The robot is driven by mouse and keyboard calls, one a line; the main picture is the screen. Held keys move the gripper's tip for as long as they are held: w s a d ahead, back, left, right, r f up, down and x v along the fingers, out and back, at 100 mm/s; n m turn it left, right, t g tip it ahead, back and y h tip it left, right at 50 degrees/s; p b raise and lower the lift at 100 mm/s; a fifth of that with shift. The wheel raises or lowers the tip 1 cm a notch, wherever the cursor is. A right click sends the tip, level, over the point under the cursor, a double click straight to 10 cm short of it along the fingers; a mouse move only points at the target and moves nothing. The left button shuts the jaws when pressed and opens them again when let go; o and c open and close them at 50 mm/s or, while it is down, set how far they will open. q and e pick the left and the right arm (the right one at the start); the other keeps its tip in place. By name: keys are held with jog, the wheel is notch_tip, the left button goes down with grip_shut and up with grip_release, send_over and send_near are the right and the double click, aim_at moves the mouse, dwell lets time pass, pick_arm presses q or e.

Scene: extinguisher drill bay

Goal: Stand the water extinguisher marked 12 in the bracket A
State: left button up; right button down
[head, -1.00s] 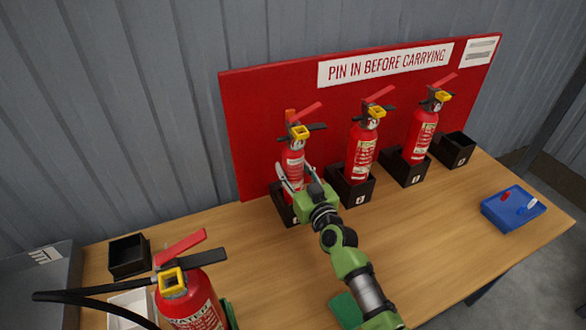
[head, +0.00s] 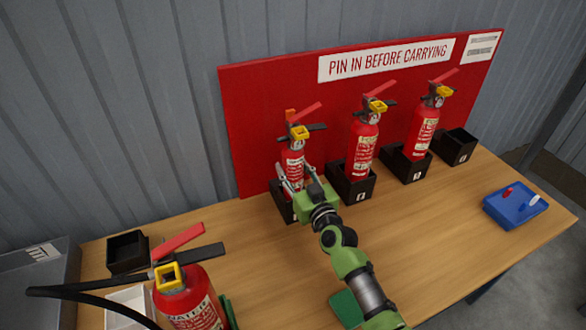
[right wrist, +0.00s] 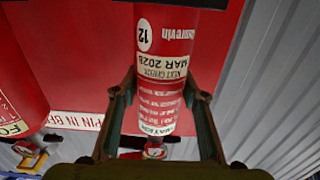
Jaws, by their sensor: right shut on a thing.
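A small red extinguisher (head: 293,165) with a yellow pin tag stands upright in the leftmost black bracket (head: 283,205) against the red board. My right gripper (head: 297,187) is shut on its body from the front. The right wrist view shows this extinguisher (right wrist: 160,95) upside down between both fingers (right wrist: 160,110), with a round 12 and "MAR 2028" on its labels. The bracket's letter is hidden behind the gripper. Two more extinguishers (head: 362,145) (head: 422,130) stand in brackets to the right. My left gripper is out of view.
A larger extinguisher (head: 195,305) labelled WATER, with a black hose, stands in the left foreground. An empty bracket (head: 455,147) is at the far right; an open black box (head: 127,252) is at the left. A blue tray (head: 515,208) lies on the table's right side. The table's middle right is clear.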

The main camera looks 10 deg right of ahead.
jog(key=shift+r, duration=0.35)
jog(key=c, duration=1.2)
grip_release()
jog(key=shift+s+f, duration=0.1)
jog(key=shift+f, duration=0.45)
jog(key=s, duration=0.4)
jog(key=s+d, duration=0.1)
jog(key=s, duration=0.3)
jog(key=s+d, duration=0.1)
jog(key=s, duration=0.2)
jog(key=shift+s+d+r, duration=0.15)
jog(key=shift+s+r, duration=0.25)
